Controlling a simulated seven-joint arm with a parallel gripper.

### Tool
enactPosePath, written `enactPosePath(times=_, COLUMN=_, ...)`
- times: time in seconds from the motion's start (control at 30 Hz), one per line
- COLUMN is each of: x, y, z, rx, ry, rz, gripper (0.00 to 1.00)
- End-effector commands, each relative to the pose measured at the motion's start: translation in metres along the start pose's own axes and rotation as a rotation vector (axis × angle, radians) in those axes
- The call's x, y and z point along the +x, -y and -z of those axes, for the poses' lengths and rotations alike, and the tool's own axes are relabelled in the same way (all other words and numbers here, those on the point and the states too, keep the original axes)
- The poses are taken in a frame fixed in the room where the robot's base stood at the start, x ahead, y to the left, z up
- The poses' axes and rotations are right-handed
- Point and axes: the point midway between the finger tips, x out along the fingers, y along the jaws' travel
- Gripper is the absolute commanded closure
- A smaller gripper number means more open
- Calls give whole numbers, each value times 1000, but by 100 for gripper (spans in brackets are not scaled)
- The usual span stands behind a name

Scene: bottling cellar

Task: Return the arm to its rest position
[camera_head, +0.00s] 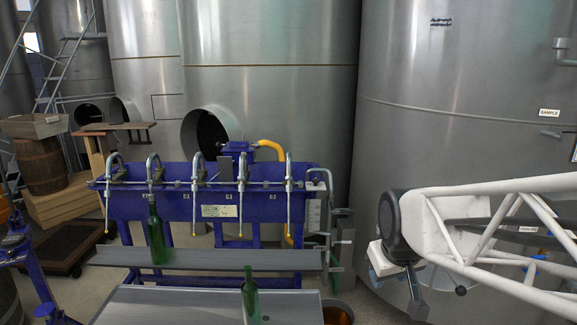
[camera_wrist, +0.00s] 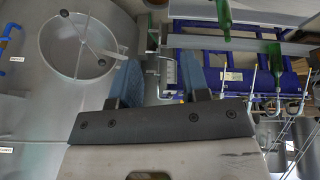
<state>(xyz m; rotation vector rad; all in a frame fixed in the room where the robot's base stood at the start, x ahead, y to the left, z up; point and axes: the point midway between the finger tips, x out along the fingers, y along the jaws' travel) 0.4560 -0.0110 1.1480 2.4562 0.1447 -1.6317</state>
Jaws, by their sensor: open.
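My gripper (camera_head: 396,284) hangs at the end of my white lattice arm on the right of the head view, in front of the large steel tank (camera_head: 455,90). In the wrist view its two blue-grey fingers (camera_wrist: 158,82) stand apart with nothing between them. It is open and empty, well to the right of the blue filling bench (camera_head: 215,205). One green bottle (camera_head: 156,235) stands upright at the bench's left part, under a filling spout. A second green bottle (camera_head: 250,296) stands on the nearer grey shelf (camera_head: 165,306). Green bottles also show in the wrist view (camera_wrist: 274,66).
A bucket (camera_head: 338,313) stands below the bench's right end. A wooden crate (camera_head: 34,126) sits on a barrel (camera_head: 42,165) at the left. The tank carries a "SAMPLE" label (camera_head: 549,113) and a pipe fitting. The air between my gripper and the bench looks clear.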

Motion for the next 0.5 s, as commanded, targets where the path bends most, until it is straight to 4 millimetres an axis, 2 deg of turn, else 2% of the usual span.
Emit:
enactPosePath(times=0.1, x=-16, y=10, z=-36, rx=62, ry=42, rz=11, gripper=58)
enactPosePath(times=0.3, x=-35, y=24, z=-91, rx=159, ry=113, rz=24, gripper=58)
enactPosePath(times=0.5, x=-44, y=32, z=-122, rx=215, ry=156, rz=28, gripper=58)
